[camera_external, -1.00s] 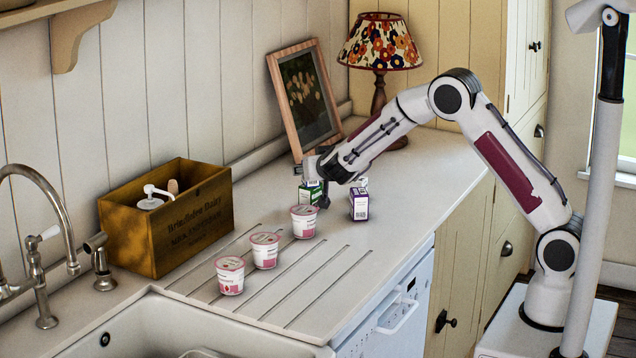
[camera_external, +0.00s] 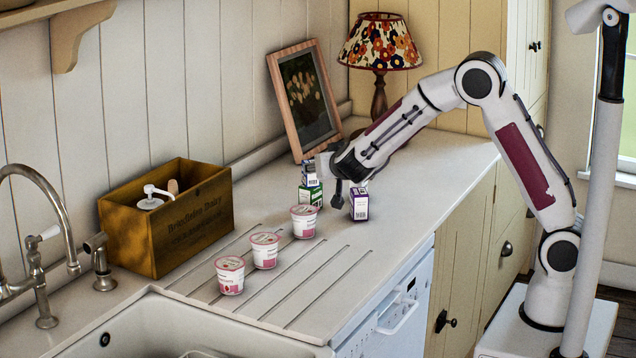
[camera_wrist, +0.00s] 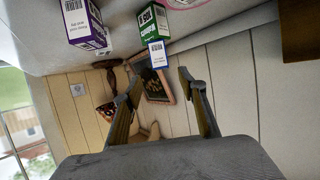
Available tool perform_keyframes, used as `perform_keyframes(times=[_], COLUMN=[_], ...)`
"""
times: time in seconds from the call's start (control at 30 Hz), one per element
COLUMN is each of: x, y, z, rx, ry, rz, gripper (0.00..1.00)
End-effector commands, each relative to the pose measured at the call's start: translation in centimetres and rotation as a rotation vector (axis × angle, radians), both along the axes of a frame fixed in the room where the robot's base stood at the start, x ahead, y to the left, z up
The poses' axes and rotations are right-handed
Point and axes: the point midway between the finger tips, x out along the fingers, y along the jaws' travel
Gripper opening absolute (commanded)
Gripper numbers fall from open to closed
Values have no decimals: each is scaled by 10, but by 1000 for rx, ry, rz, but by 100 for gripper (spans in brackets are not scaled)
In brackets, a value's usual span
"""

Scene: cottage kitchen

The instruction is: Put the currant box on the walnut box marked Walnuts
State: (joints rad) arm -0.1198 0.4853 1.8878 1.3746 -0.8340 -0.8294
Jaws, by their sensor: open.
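A small blue-and-white box (camera_external: 309,174) stands on a green-and-white box (camera_external: 311,195). In the wrist view, the small box (camera_wrist: 158,54) touches the end face of the green box (camera_wrist: 153,21). A purple-and-white box (camera_external: 360,204) stands apart to the right; it also shows in the wrist view (camera_wrist: 84,26). The lettering is too small to tell which are the currant box and the box marked Walnuts. My gripper (camera_external: 330,178) is open and empty, just right of the stacked boxes. In the wrist view my gripper (camera_wrist: 158,77) has its fingers spread, with the small box beyond them.
Three pink-lidded cups (camera_external: 265,251) stand in a row on the counter (camera_external: 420,175), the furthest close to the green box. A wooden crate (camera_external: 165,222), a picture frame (camera_external: 303,98) and a lamp (camera_external: 380,45) stand further back. The sink (camera_external: 165,325) is at front left.

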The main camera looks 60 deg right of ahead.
Motion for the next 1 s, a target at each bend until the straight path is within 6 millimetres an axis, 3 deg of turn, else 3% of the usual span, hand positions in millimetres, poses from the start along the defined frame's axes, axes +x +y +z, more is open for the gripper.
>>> perform_keyframes(times=[0.77, 1.0], x=[-1, 1], y=[2, 11], z=[1, 16], rx=[1, 29], ry=[-1, -27], rz=[2, 58], gripper=[41, 41])
